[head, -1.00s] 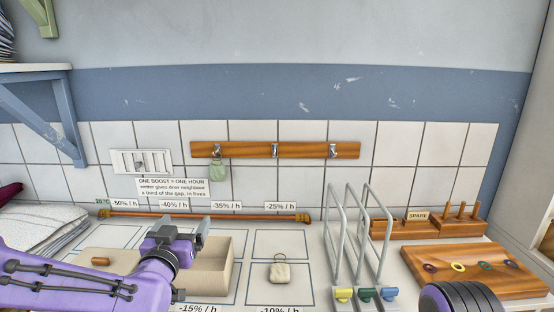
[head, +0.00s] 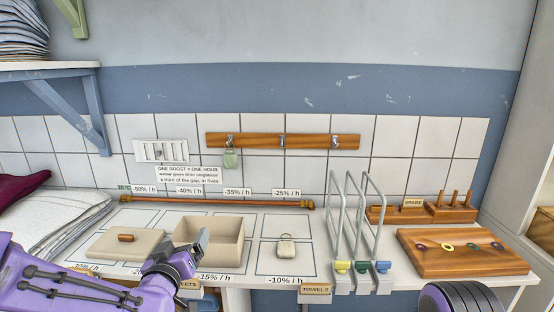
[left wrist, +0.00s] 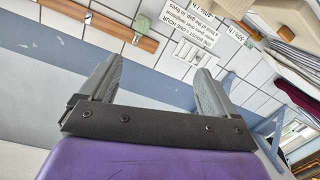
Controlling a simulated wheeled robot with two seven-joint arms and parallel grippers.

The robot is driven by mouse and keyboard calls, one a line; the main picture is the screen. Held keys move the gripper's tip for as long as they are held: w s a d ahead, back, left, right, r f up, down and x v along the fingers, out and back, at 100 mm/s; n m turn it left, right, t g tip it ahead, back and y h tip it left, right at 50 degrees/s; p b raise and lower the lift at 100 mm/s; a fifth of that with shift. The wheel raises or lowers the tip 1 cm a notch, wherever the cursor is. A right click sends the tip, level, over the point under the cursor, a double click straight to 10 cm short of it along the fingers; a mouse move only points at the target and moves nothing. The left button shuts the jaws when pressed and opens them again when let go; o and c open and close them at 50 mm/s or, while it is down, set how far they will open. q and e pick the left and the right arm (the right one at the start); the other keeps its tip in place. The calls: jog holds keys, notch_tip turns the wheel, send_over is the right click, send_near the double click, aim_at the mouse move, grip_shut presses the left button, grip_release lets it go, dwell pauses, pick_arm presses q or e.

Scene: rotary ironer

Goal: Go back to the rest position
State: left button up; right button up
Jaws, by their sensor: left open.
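My left gripper (head: 192,252) is in front of the open beige box (head: 222,252), apart from anything I can see it hold. In the left wrist view its two fingers (left wrist: 155,95) are spread with nothing between them, and they point toward the tiled wall. My right arm (head: 455,298) shows only as a dark rounded part at the lower right; its gripper fingers are out of view.
A beige lid (head: 125,243) lies left of the box. A small cream bag (head: 285,247) lies on the counter. Wire racks (head: 355,225) and a wooden board (head: 460,255) stand right. Folded linen (head: 50,218) is left.

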pick_arm(q)
jog(key=s+a+f+n+g+y, duration=0.15)
jog(key=s+f, duration=0.25)
jog(key=f, duration=0.4)
jog(key=s+a+f+n+g, duration=0.1)
jog(key=s+a+f+g, duration=0.15)
jog(key=s+f, duration=0.45)
jog(key=s+a+f+n+g+y, duration=0.1)
jog(key=s+f+g, duration=0.15)
jog(key=f, duration=0.75)
jog(key=s+a+f+g, duration=0.1)
jog(key=s+f, duration=0.3)
jog(key=s, duration=0.4)
jog(key=s+a+f+g, duration=0.1)
jog(key=s+f+g, duration=0.3)
jog(key=s, duration=0.3)
jog(key=s+a+f+g, duration=0.1)
jog(key=s+f+g, duration=0.1)
jog(key=s+f, duration=0.4)
jog(key=s, duration=0.2)
jog(key=shift+s+a+f+y, duration=0.25)
jog(key=shift+s+a+y, duration=0.05)
jog(key=shift+s+y, duration=0.05)
